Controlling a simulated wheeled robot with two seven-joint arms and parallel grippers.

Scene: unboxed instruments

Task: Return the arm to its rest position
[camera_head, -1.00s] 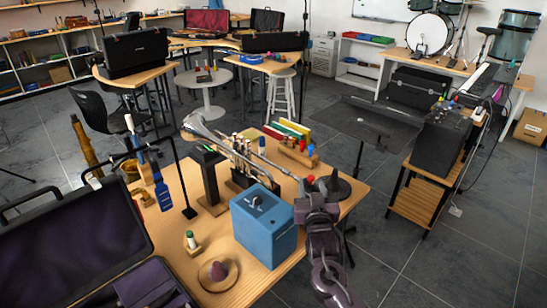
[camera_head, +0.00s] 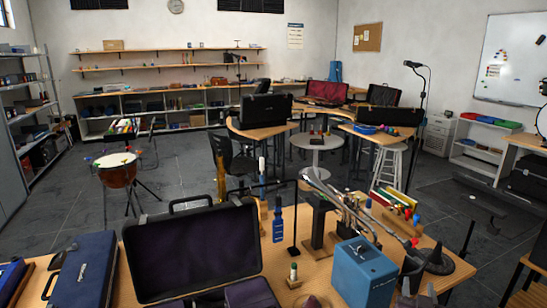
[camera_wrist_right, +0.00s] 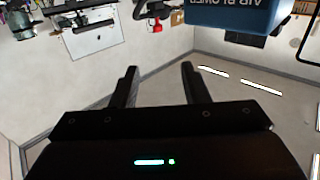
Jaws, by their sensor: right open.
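My right gripper (camera_head: 416,290) shows at the lower edge of the head view, just right of the blue box and over the front right of the wooden table. In the right wrist view my gripper (camera_wrist_right: 160,85) has its two dark fingers well apart, with nothing between them. The blue box (camera_head: 364,276) stands upright on the table; a blue lettered box (camera_wrist_right: 235,12) shows upside down at the top of the wrist view, clear of the fingers. My left arm and gripper are not in view.
A dark cone (camera_head: 436,262) stands on the table (camera_head: 318,270) behind my right gripper. An open black case (camera_head: 192,252) takes up the left. Stands and a long metal instrument (camera_head: 340,200) rise behind the blue box.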

